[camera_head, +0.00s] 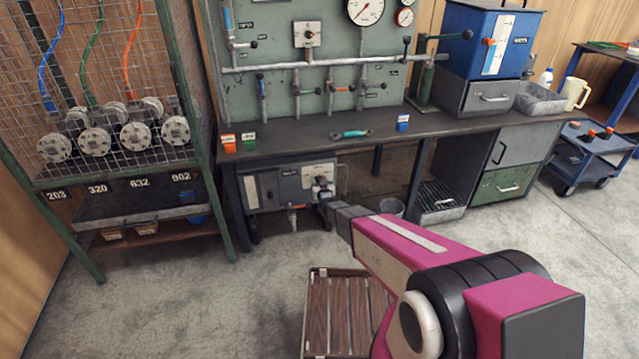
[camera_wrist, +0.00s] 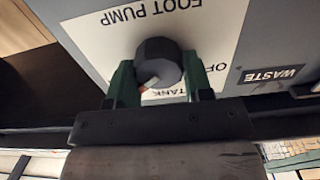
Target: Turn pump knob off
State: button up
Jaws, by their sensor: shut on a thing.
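The pump knob (camera_wrist: 158,66) is a dark, many-sided knob on a white plate lettered "FOOT PUMP", upside down in the wrist view. Below it the plate shows "TANK" and part of a word starting "OF". My gripper (camera_wrist: 158,82) is shut on the knob, with one green finger on each side. A pale and orange mark shows at the knob's lower left edge. In the head view my gripper (camera_head: 322,190) reaches the grey pump box (camera_head: 262,189) under the bench, and the knob is hidden there.
The workbench top (camera_head: 290,133) overhangs the box. A slatted wooden platform (camera_head: 345,312) lies on the floor below my arm. A bucket (camera_head: 391,207) stands right of the box. A caged rack (camera_head: 120,130) stands to the left.

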jog(key=n, duration=1.5)
jog(key=f+n, duration=0.1)
jog(key=n, duration=0.6)
jog(key=shift+s+a+n, duration=0.1)
jog(key=shift+a+n, duration=0.15)
jog(key=shift+n, duration=0.15)
dwell(0.3)
jog(key=o, duration=0.9)
jog(key=v, duration=1)
jog(key=shift+s+d+r, duration=0.1)
jog(key=shift+s, duration=0.3)
